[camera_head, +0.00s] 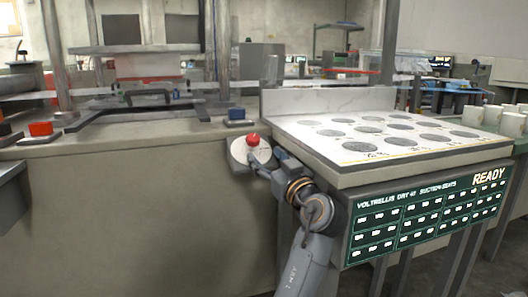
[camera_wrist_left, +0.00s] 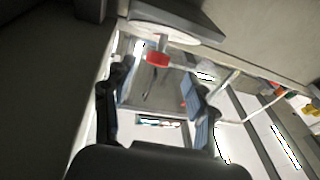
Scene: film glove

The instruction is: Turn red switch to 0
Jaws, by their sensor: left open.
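The red switch (camera_head: 253,139) is a small red knob on a pale round disc (camera_head: 239,152) at the bench's front edge. My left gripper (camera_head: 268,167) is just below and to the right of it, close to the disc. In the left wrist view, the red switch (camera_wrist_left: 157,59) shows below the pale disc (camera_wrist_left: 178,28), between the open fingertips of my left gripper (camera_wrist_left: 157,75). No grip on it is visible, and I cannot tell whether a finger touches it. The switch's 0 mark is not readable. My right gripper is not in view.
On the right, a pale plate (camera_head: 320,148) with several dark round spots stands above a panel (camera_head: 425,220) reading READY. White cups (camera_head: 493,115) stand far right.

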